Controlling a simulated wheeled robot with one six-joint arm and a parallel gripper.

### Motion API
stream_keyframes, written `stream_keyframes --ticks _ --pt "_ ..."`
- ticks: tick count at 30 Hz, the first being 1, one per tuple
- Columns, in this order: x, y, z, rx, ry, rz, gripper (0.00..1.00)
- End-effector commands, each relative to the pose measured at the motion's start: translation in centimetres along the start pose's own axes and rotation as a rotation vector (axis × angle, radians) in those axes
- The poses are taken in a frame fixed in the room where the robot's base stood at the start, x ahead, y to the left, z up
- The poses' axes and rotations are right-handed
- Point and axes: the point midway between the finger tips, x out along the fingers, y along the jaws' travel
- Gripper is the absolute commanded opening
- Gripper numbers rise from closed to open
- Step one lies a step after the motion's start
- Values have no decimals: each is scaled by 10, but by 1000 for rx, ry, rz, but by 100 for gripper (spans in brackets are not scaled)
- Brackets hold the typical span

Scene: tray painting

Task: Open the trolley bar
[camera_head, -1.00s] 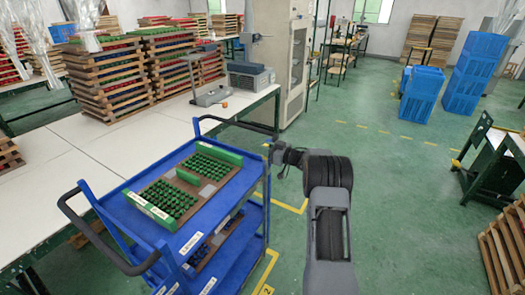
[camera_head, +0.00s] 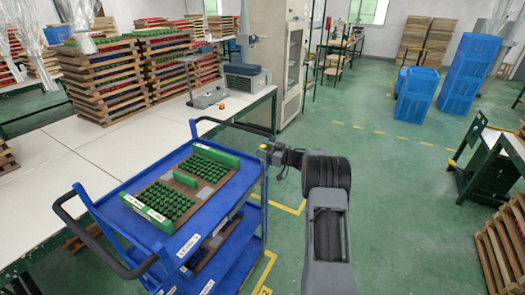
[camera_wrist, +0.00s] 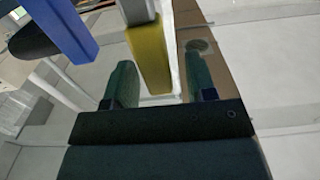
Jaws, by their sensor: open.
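The blue trolley (camera_head: 262,215) stands beside the white table, with dark handles at its ends. A yellow-ended bar (camera_wrist: 148,55) shows in the wrist view, with a pale part above the yellow. It hangs between the two dark green fingers of my gripper (camera_wrist: 161,83), nearer the left finger, with space to the right finger. In the head view my gripper (camera_head: 272,152) is at the trolley's right far corner, beside a small yellow tip (camera_head: 264,147). My gripper is open. Its fingers are too small to tell apart in the head view.
A tray (camera_head: 183,190) with green pieces lies on the trolley's top. The white table (camera_head: 105,150) runs along its left, with stacked trays at the back. Blue crates (camera_head: 418,95) stand at the back right. A green-framed stand (camera_head: 475,160) and pallets are at right; the floor between is clear.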

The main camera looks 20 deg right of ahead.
Motion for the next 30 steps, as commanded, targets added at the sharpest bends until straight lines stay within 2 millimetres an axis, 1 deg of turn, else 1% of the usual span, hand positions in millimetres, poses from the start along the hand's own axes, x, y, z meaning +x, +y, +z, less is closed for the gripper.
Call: stream_keyframes --ticks 5,12,18,21,24,30 --pt "-30 1 1 0 0 3 51" --pt "-79 0 1 0 0 1 51" --pt "-110 0 0 -1 0 1 51" --pt "-121 0 0 0 1 0 51" --pt "-127 0 0 0 0 -1 51" --pt "-131 0 0 0 1 -1 51"
